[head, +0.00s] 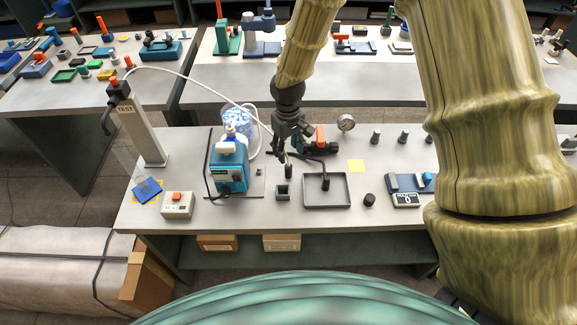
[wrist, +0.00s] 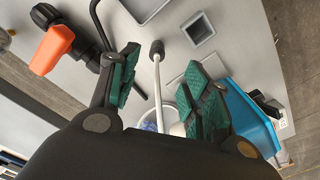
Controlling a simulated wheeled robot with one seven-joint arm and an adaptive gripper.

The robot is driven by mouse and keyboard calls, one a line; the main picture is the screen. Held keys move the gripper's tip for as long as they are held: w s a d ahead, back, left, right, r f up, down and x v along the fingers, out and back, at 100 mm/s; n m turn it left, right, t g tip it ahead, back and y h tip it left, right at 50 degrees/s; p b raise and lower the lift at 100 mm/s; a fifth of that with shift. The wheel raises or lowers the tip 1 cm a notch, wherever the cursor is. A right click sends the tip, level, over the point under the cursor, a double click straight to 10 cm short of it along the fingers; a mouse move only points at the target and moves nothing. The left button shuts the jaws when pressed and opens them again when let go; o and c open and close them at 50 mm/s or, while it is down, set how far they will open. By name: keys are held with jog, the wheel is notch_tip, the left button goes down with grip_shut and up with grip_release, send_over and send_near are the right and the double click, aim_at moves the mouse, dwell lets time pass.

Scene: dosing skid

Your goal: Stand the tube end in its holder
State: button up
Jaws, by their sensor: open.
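A gap shows on both sides, so my gripper is open around the tube. In the head view, my gripper (head: 288,150) is above the bench, and a small dark upright piece below it (head: 289,170) looks like the tube end. The holder, a small square grey socket (head: 282,191), stands just in front; it shows empty in the wrist view (wrist: 199,29).
A blue pump (head: 229,168) stands left of my gripper. An orange-handled valve (head: 320,137) is close on the right. A shallow grey tray (head: 348,190) with a black bent pipe (head: 326,181) sits right of the holder. The white tube arcs to the TEST post (head: 140,128).

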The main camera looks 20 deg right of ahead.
aim_at(288, 165)
jog(key=f, duration=0.3)
jog(key=shift+w+a+p, duration=0.2)
jog(key=shift+p, duration=0.1)
jog(key=shift+s+d+f, duration=0.1)
jog(key=shift+s+f, duration=0.05)
jog(key=shift+f, duration=0.35)
jog(key=shift+w+d+f+p, duration=0.1)
jog(key=shift+f+p, duration=0.4)
jog(key=shift+f, duration=0.1)
jog(key=shift+w+d+f+p, duration=0.1)
jog(key=shift+f+p, duration=0.35)
jog(key=shift+f, duration=0.1)
jog(key=shift+f+p, duration=0.4)
jog(key=shift+f, duration=0.95)
grip_shut()
